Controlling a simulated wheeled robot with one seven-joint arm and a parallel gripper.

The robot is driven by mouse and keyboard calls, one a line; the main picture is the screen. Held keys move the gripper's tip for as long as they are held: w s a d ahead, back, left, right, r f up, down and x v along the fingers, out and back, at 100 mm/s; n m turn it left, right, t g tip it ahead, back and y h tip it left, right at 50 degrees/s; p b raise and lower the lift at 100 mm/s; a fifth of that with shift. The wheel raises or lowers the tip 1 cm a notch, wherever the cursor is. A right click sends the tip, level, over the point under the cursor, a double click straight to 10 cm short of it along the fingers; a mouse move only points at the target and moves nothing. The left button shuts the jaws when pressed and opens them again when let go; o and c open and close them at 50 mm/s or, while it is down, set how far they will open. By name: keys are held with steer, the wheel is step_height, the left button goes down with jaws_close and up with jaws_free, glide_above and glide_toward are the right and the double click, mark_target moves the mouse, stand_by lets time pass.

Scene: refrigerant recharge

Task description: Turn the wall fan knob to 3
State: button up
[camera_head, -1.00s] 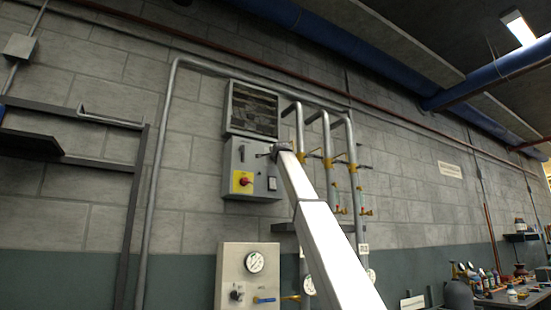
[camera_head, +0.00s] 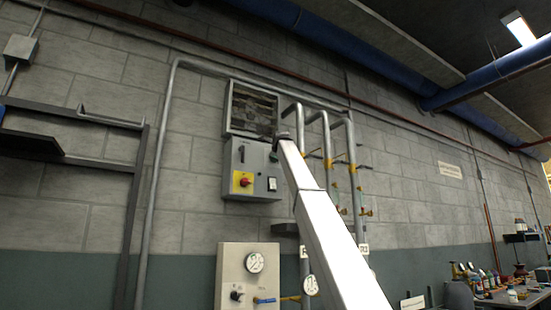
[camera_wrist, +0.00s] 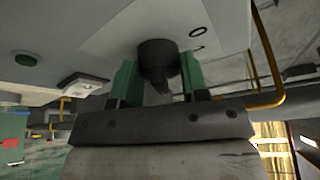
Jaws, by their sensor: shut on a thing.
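The wall fan (camera_head: 252,110) is a square louvred unit high on the block wall. The grey control box (camera_head: 257,188) hangs just below it. In the wrist view the black fan knob (camera_wrist: 158,52) stands out from the pale panel (camera_wrist: 100,40), with small dark markings beside it. I cannot read which number it points to. My gripper (camera_wrist: 158,82) has its green fingers on either side of the knob and is shut on it. In the head view my gripper (camera_head: 273,156) is at the box's upper right, and my arm hides the knob.
A red rotary switch (camera_head: 245,182) on a yellow plate and a white rocker switch (camera_head: 272,184) are on the box. Grey vertical pipes (camera_head: 328,150) with yellow fittings stand close to the right. A gauge panel (camera_head: 232,262) is below. A shelf frame (camera_head: 130,225) is at left.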

steer(key=shift+m+g, duration=0.3)
steer(key=shift+m, duration=0.1)
stand_by(0.3)
steer(key=o, duration=0.9)
